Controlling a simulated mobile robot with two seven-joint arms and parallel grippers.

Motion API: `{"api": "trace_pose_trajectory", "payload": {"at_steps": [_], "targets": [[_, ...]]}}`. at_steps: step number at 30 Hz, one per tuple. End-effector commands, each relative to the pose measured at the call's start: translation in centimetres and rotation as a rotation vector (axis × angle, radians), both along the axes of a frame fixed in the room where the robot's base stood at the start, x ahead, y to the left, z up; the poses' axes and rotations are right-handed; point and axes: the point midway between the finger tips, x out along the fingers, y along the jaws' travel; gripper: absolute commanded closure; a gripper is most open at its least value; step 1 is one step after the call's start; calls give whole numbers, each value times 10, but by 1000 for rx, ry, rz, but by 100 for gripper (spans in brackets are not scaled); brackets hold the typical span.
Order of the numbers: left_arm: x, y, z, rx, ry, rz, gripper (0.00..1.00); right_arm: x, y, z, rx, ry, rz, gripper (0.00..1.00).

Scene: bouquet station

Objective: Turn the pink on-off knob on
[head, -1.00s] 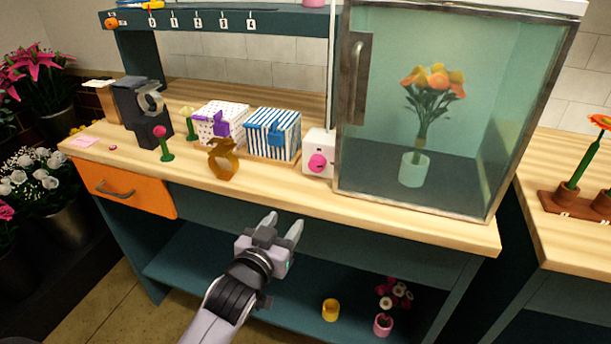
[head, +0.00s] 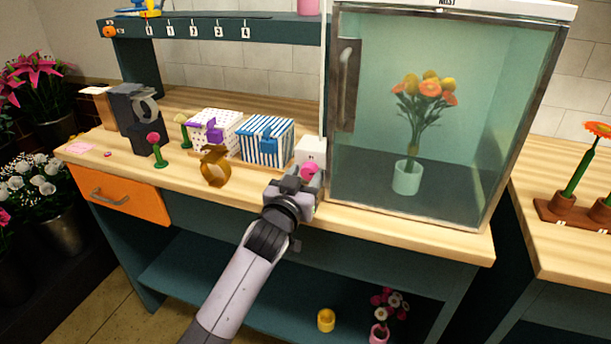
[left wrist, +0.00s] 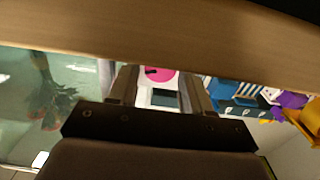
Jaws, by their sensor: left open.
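The pink knob (head: 309,169) is on the front of a small white box (head: 311,148) on the bench, just left of the glass cabinet. In the left wrist view the round pink knob (left wrist: 160,75) has a dark mark on it and appears between my two finger tips. My left gripper (head: 299,176) is open and empty, right in front of the knob, and partly covers it in the head view. It also shows in the left wrist view (left wrist: 157,88). I cannot tell whether the fingers touch the knob. My right gripper is not in view.
The glass cabinet (head: 345,190), with a bouquet in a vase (head: 407,177) inside, stands close right of the knob. Left of it are a blue-striped box (head: 266,148), a dotted box (head: 225,122) and an amber ribbon-like object (head: 215,170). The bench's front edge runs below my gripper.

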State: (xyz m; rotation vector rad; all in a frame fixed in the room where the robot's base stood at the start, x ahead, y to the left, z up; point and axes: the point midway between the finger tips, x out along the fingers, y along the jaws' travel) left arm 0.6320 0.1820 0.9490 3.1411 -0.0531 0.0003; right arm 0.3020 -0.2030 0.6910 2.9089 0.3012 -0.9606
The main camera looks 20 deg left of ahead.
Motion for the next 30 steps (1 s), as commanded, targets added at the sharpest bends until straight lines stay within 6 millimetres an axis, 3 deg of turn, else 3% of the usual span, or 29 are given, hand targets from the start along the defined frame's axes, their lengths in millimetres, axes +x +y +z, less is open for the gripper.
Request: {"api": "trace_pose_trajectory", "payload": {"at_steps": [11,12,15,16,22,30], "targets": [[6,0,0,-1,0,0,51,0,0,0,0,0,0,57],[6,0,0,-1,0,0,54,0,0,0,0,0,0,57],[6,0,0,-1,0,0,87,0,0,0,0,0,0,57],[6,0,0,-1,0,0,91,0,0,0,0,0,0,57],[5,0,1,49,-1,-1,91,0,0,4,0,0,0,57],[5,-1,0,302,-8,-1,91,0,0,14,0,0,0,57]]}}
